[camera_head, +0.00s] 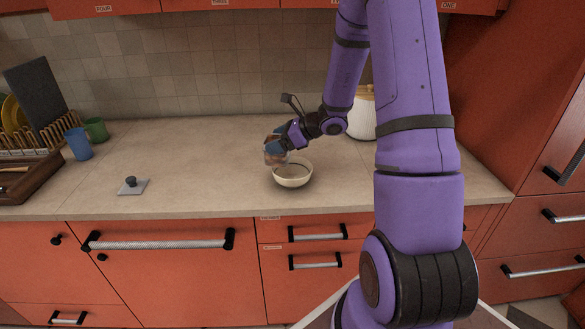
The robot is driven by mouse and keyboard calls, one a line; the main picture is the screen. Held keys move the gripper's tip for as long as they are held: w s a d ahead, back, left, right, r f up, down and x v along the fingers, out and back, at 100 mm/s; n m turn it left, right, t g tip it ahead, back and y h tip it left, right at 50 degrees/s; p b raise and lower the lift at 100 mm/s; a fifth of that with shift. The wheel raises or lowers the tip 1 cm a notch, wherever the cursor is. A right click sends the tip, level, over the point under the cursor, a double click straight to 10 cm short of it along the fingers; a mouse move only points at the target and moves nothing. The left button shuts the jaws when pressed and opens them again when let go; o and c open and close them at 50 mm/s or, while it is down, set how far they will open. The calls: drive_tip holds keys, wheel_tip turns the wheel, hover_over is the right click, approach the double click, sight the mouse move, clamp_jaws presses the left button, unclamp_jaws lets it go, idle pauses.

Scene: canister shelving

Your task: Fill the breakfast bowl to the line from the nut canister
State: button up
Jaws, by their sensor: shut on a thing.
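The breakfast bowl (293,177) is cream-coloured and stands upright on the counter near its front edge. A dark line shows along its inside; how full it is cannot be told. My gripper (281,142) is shut on the nut canister (275,155), a small see-through container with brownish contents, held above the bowl's back left rim. The canister looks tilted, but its mouth is hard to make out. A grey square lid with a dark knob (132,185) lies on the counter to the left.
A blue cup (78,143), a green cup (96,130) and a dish rack (30,142) stand at the left. A white ribbed jar (362,114) stands behind my arm at the right. The counter between lid and bowl is clear.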

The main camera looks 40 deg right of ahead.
drive_tip(key=s+d+n+g+y, duration=0.1)
drive_tip(key=s+d, duration=0.4)
drive_tip(key=s, duration=0.6)
drive_tip(key=shift+d+f+n+g+y, duration=0.3)
drive_tip(key=shift+n+g, duration=0.5)
drive_tip(key=shift+g, duration=0.5)
drive_tip(key=shift+r, duration=0.1)
drive_tip(key=shift+w+r+m+g+h, duration=0.1)
drive_tip(key=shift+r+m+g+h, duration=0.15)
drive_tip(key=shift+g, duration=0.35)
drive_tip(key=shift+w+r+m+g+h, duration=0.15)
drive_tip(key=shift+m+g, duration=0.2)
drive_tip(key=shift+g, duration=0.25)
drive_tip(key=shift+g, duration=0.4)
drive_tip(key=shift+w+m+g+h, duration=0.2)
drive_tip(key=shift+m+g+h, duration=0.3)
drive_tip(key=shift+g, duration=0.5)
idle(2.9)
